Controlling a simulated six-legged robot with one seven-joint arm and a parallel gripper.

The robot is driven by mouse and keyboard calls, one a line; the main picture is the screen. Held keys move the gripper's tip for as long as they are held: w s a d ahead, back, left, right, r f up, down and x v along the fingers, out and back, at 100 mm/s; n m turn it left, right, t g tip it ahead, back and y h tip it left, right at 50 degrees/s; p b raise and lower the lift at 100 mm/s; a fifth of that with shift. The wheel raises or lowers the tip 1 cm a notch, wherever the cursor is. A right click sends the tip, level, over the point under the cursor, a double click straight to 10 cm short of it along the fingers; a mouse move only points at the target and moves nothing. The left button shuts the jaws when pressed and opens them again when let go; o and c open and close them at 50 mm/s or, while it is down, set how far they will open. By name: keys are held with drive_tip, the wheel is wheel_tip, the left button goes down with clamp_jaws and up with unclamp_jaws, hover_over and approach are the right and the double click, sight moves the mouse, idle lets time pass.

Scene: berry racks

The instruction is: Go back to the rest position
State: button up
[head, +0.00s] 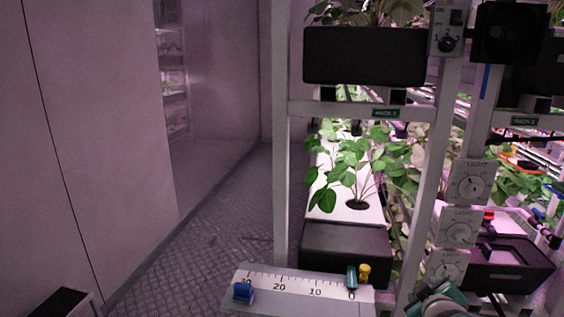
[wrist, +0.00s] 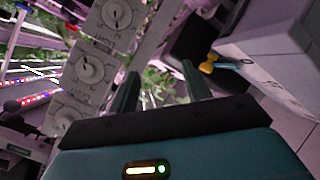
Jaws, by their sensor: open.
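My gripper shows in the wrist view (wrist: 160,85) with its two dark fingers apart and nothing between them. Beyond the fingers are green leaves and the rack. In the head view, a teal part of my arm (head: 440,300) shows at the bottom right, in front of the rack's dial column; the fingertips are not clear there.
A berry rack (head: 281,150) with dark planters (head: 365,55) and leafy plants (head: 350,165) stands ahead. Light dials (head: 470,182) line its right post. A scale ledge (head: 300,288) carries a blue slider (head: 243,292) and a yellow knob (head: 364,271). Open floor (head: 200,230) lies left.

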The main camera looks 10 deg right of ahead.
drive_tip(key=s+a+r+m+g+y, duration=0.2)
drive_tip(key=s+a+g, duration=0.1)
drive_tip(key=s+a, duration=0.5)
drive_tip(key=s+a+r+m+g+y, duration=0.2)
drive_tip(key=s+a, duration=0.6)
drive_tip(key=a, duration=0.5)
drive_tip(key=shift+a+r+m+g+y, duration=0.4)
drive_tip(key=shift+r+g, duration=0.2)
drive_tip(key=shift+r, duration=0.05)
drive_tip(key=shift+s, duration=0.1)
drive_tip(key=shift+c, duration=1.4)
drive_tip(key=shift+d, duration=0.2)
